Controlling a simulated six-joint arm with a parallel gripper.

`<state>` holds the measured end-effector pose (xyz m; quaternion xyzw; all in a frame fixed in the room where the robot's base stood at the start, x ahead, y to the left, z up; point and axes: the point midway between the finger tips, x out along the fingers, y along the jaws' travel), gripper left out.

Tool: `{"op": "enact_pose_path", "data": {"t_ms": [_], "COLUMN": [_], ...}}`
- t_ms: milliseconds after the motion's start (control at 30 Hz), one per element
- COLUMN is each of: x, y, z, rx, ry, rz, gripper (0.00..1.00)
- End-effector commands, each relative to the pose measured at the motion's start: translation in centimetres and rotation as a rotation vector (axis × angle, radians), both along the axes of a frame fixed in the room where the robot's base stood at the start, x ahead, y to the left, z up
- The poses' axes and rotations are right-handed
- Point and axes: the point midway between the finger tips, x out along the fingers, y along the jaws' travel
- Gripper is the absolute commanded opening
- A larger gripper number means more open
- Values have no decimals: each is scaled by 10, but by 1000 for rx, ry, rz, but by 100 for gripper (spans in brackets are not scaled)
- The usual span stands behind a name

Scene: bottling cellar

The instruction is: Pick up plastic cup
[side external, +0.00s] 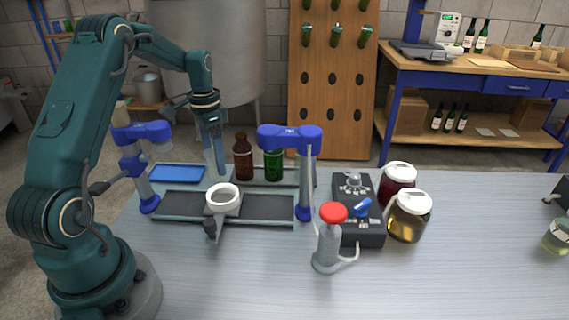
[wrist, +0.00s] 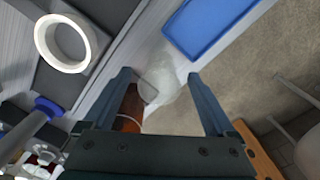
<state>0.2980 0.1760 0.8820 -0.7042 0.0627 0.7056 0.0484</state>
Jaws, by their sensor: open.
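A pale, see-through shape that looks like the plastic cup (wrist: 168,84) shows between and beyond my fingers in the wrist view. Its outline is faint, and I cannot tell whether it stands upright. My gripper (wrist: 159,75) is open, with a finger on either side of that shape in the picture; I see no contact. In the side view my gripper (side external: 216,162) points down at the back of the table, left of the brown bottle (side external: 243,158). The cup is hard to make out there behind the fingers.
A blue tray (side external: 177,174) lies to the left, near the table's back edge. A white ring (side external: 222,197) sits over the dark tray between blue-topped posts. A green bottle (side external: 274,164), jars and a red-capped dispenser (side external: 328,240) stand to the right.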

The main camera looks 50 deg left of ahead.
Motion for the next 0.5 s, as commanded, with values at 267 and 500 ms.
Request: {"op": "enact_pose_path", "data": {"t_ms": [267,500], "x": [0,0], "y": [-1,-1], "z": [-27,-28], "rx": [0,1], "ry": [0,-2], "rz": [0,1], "gripper": [91,91]}}
